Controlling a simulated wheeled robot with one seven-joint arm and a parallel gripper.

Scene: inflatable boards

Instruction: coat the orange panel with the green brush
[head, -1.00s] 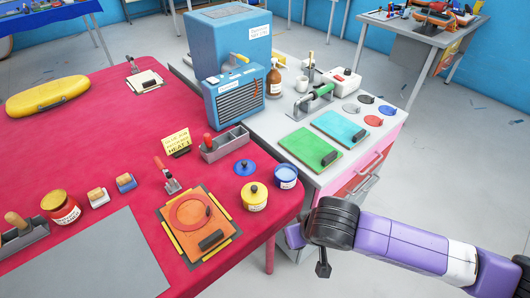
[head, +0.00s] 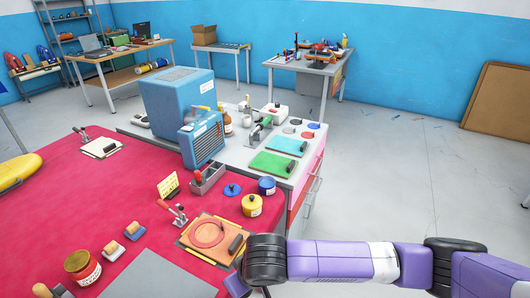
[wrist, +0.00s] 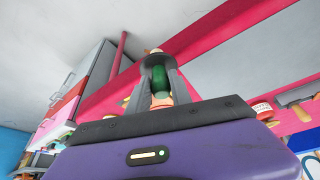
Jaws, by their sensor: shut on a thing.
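The orange panel (head: 204,230) lies on a dark board with yellow edging at the table's front right corner. A red ring is on its face and a black block (head: 236,243) at its right side. A red-handled clamp (head: 174,211) stands at its back left. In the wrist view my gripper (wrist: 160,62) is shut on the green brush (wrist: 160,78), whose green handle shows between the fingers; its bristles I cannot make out. In the head view my purple arm's black wrist is just right of the panel and hides the fingers and the brush.
A yellow pot (head: 251,206) and a blue pot (head: 267,186) stand behind the panel. Green (head: 272,164) and turquoise (head: 286,145) panels lie on the counter. A grey sheet (head: 155,277) lies front left. Floor at right is clear.

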